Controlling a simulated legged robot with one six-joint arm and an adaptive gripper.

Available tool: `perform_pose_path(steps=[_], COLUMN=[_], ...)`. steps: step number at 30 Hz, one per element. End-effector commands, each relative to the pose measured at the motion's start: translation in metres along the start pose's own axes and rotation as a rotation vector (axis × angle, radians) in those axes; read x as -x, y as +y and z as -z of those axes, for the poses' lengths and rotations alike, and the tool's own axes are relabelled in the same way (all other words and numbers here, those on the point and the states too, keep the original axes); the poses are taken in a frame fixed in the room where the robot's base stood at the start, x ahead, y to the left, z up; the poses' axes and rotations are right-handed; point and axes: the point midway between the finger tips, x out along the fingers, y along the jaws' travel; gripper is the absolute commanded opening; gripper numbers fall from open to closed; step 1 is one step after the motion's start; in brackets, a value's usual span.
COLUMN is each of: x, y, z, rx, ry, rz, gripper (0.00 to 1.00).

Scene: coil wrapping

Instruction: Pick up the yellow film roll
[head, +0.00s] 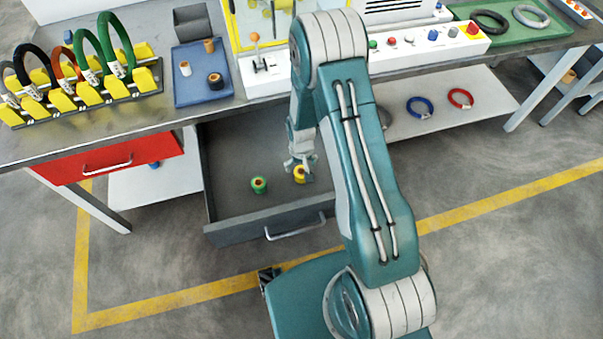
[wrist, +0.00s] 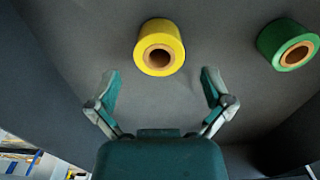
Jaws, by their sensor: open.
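The yellow film roll (head: 300,174) stands upright on the floor of the open grey drawer (head: 235,198). In the wrist view the yellow roll (wrist: 160,47) shows its brown core, just beyond and between the fingertips. My gripper (head: 300,161) is over the drawer, close above the yellow roll in the head view. In the wrist view my gripper (wrist: 161,82) is open, with nothing between its fingers. I cannot tell the exact height gap.
A green roll (head: 259,184) stands left of the yellow one in the drawer. Drawer walls surround both. A red drawer (head: 110,160) is at the left. The tabletop holds a blue tray (head: 204,87), a coil rack (head: 75,92) and a control panel (head: 425,42).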

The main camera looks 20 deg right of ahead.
Motion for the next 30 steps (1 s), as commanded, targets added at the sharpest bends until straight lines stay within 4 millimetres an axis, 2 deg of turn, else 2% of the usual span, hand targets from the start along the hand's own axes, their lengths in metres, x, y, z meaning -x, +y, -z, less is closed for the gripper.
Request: perform_pose_path(steps=[1, 6, 14, 15, 20, 30], x=[-0.010, -0.029, -0.032, -0.032, -0.032, -0.032], y=[0.001, 0.001, 0.000, 0.000, 0.000, 0.001], z=[-0.002, -0.002, -0.001, -0.001, -0.001, -0.001], rx=[0.000, 0.001, 0.001, 0.001, 0.001, 0.001], ry=[-0.004, -0.002, 0.000, 0.000, 0.000, -0.001], rz=[0.000, 0.000, 0.001, 0.001, 0.001, 0.000], gripper=[1.00, 1.00, 1.00, 0.96, 0.24, 0.21])
